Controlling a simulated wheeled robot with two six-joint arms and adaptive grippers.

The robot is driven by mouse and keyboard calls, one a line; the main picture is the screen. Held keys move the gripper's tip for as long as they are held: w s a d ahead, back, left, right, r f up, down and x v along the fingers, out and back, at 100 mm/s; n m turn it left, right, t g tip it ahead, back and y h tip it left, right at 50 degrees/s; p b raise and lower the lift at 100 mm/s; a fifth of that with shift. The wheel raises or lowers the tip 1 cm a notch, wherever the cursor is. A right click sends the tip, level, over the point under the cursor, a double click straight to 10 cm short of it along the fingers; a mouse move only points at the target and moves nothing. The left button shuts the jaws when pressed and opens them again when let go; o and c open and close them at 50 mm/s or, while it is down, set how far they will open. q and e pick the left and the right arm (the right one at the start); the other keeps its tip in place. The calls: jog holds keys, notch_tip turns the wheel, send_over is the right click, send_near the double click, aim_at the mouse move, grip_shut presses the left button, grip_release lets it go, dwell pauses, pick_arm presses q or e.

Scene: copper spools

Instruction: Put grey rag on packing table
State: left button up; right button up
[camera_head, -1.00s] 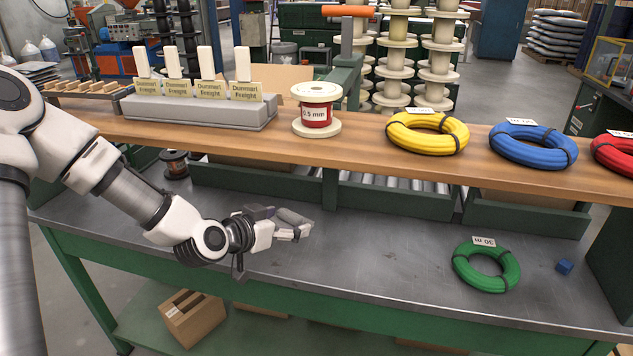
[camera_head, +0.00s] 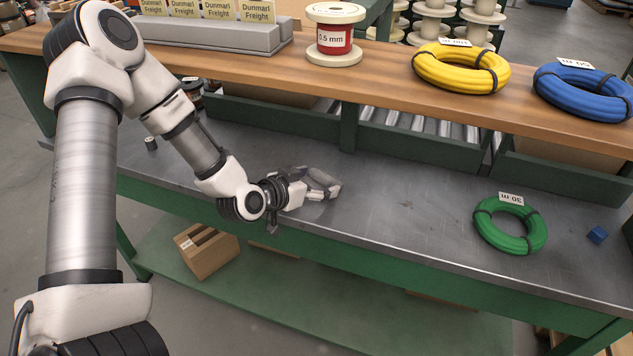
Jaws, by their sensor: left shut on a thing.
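My left gripper (camera_head: 328,186) is low over the packing table's grey metal top (camera_head: 400,230), left of the middle. It is shut on a small grey piece that looks like the grey rag (camera_head: 323,177). The rag is small here, its grey is close to the table's, and the fingers partly hide it. I cannot tell whether it touches the tabletop. My right gripper is not in view.
A green coil (camera_head: 511,225) and a blue cube (camera_head: 597,234) lie on the metal top at the right. Above runs a wooden shelf (camera_head: 385,75) with a red spool (camera_head: 334,38), a yellow coil (camera_head: 461,68) and a blue coil (camera_head: 583,91). The metal top between gripper and green coil is clear.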

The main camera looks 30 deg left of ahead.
pick_arm(q)
jog(key=o, duration=0.9)
jog(key=shift+s+a+r+p, duration=0.15)
jog(key=shift+s+r+p, duration=0.2)
jog(key=shift+s, duration=0.1)
jog(key=p+v, duration=0.2)
jog(key=v, duration=0.2)
jog(key=shift+s+r, duration=0.25)
jog(key=shift+r, duration=0.05)
jog(key=p+v, duration=0.6)
jog(key=p, duration=0.1)
jog(key=shift+s+f, duration=0.2)
jog(key=shift+f, duration=0.05)
